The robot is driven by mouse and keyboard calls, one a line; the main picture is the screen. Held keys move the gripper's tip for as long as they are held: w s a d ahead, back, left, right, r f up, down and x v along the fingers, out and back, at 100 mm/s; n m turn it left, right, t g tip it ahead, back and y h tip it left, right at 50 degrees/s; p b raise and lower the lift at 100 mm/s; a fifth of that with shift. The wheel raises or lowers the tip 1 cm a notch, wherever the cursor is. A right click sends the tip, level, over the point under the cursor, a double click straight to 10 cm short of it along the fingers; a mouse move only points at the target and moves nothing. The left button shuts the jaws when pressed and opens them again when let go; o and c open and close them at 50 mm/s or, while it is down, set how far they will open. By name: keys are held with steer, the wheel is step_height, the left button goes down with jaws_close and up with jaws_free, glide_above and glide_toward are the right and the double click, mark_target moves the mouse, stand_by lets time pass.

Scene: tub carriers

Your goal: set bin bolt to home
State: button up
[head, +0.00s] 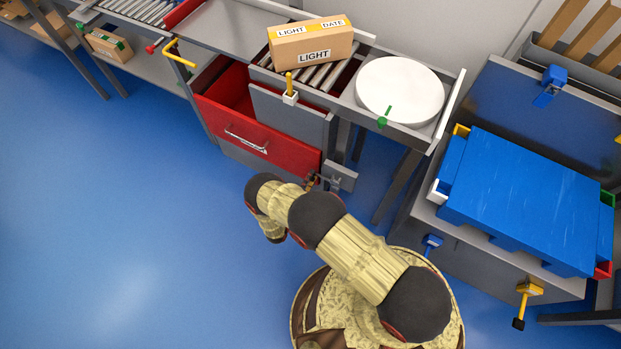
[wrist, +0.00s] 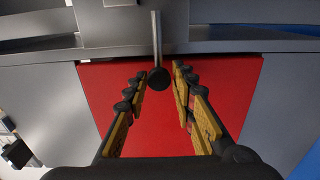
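A grey metal bolt rod with a dark round knob (wrist: 158,78) points toward me between my fingers in the wrist view. I take it for the bin bolt. Its grey bracket (head: 341,177) shows at the lower right corner of the red drawer in the head view. My gripper (head: 313,183) is at this bracket, partly hidden by my arm. In the wrist view my gripper (wrist: 158,88) is open, with one finger on each side of the knob and a gap to both. The bolt's position along its travel is hard to tell.
The red drawer (head: 240,131) stands pulled out. Above it are a carton (head: 311,42) on rollers and a white round disc (head: 400,90). A blue tub (head: 530,200) sits on a grey cabinet at right. Blue floor at left is clear.

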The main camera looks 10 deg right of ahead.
steer(key=shift+o, duration=1.1)
steer(key=shift+s+d, duration=0.1)
steer(key=shift+d, duration=0.05)
steer(key=v, duration=1.2)
